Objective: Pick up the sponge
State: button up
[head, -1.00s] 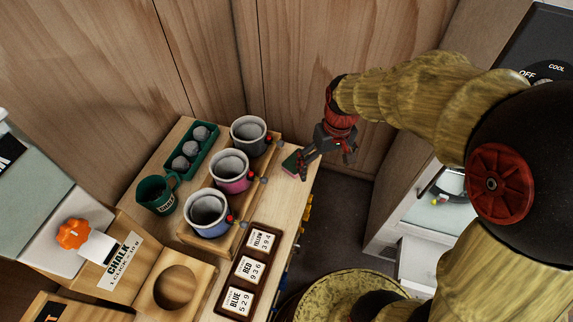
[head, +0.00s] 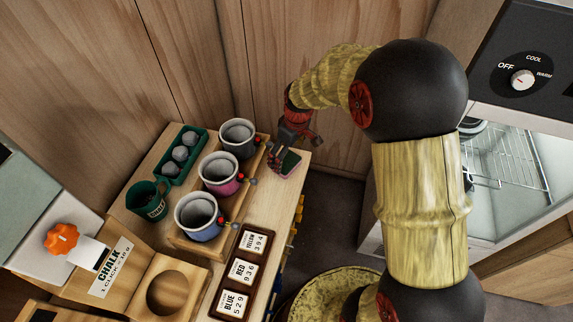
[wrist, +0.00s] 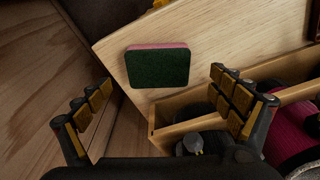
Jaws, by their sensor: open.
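The sponge (wrist: 158,67) lies on the wooden table top, its dark green face toward the wrist camera and a pink edge showing. In the head view the sponge (head: 289,164) is near the table's far right corner. My gripper (head: 283,160) is open and hangs close beside the sponge, partly in front of it. In the wrist view my gripper (wrist: 162,105) has its two fingers spread wide apart. The sponge is beyond the fingertips and between their lines, with nothing between the fingers touching it.
A wooden rack (head: 185,240) with several cups stands left of the sponge; its end is near my right finger in the wrist view. A green tray (head: 181,154) with grey balls and a green mug (head: 147,200) stand farther left. A label board (head: 241,270) lies in front.

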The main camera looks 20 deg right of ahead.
aim_at(287, 162)
jog(key=f, duration=0.3)
jog(key=f+b, duration=0.1)
jog(key=shift+w+f, duration=0.15)
jog(key=shift+w, duration=0.15)
jog(key=shift+c, duration=1.1)
jog(key=c, duration=0.7)
jog(key=shift+o, duration=0.2)
